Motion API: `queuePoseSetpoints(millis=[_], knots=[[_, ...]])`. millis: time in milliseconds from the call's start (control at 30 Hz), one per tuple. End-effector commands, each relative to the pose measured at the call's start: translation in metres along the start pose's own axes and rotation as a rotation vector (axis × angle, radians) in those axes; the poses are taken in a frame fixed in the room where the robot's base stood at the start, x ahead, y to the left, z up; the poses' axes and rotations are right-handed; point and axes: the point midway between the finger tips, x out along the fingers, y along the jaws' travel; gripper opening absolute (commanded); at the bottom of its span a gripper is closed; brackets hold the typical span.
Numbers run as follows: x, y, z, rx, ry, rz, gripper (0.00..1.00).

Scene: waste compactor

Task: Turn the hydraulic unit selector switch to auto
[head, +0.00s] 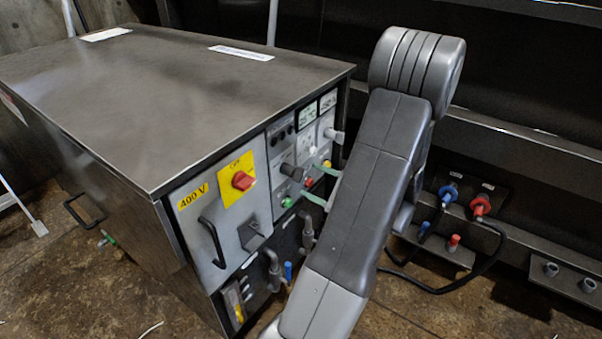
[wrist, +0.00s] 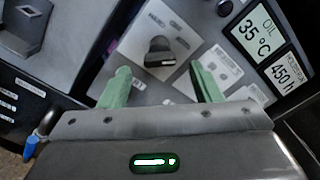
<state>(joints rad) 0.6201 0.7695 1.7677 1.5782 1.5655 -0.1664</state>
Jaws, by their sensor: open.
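A dark selector switch (wrist: 160,52) with a raised grip sits on a light plate in the wrist view. Its labels are too small to read, so I cannot tell which position it points to. The hydraulic unit's control panel (head: 281,148) faces right in the head view, partly hidden by my arm. My gripper (wrist: 160,72) is open and empty, its two green fingers apart on either side below the switch. In the head view my gripper (head: 321,183) is at the panel's right part, mostly behind my arm. I cannot tell whether the fingers touch anything.
A red rotary switch (head: 243,181) on a yellow plate, a black handle (head: 212,242) and a green button (head: 287,202) are on the panel front. An oil display (wrist: 262,33) is right of the switch. Hose couplings (head: 480,206) stand at the right.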

Motion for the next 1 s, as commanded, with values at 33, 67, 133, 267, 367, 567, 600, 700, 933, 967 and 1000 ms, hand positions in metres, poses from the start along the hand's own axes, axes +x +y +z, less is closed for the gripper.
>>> queuePoseSetpoints(millis=[33,67,133,267,367,567,600,700,933,967,1000], knots=[[-0.012,-0.002,0.001,0.002,0.003,-0.003,0.58],[-0.018,-0.002,0.001,0.002,0.002,-0.004,0.58],[-0.030,-0.001,0.000,0.002,0.003,-0.003,0.58],[-0.050,-0.001,0.000,0.002,0.002,-0.003,0.58],[-0.060,-0.001,0.000,0.001,0.001,-0.002,0.58],[-0.067,0.001,0.000,0.001,-0.001,0.001,0.58],[-0.067,0.001,0.000,0.001,-0.001,0.001,0.58],[-0.067,0.001,0.000,0.001,-0.001,0.001,0.58],[-0.064,0.001,0.000,0.001,-0.002,0.001,0.58],[-0.062,0.001,0.000,0.001,-0.002,0.001,0.58],[-0.058,0.001,0.000,0.001,-0.002,0.001,0.58]])
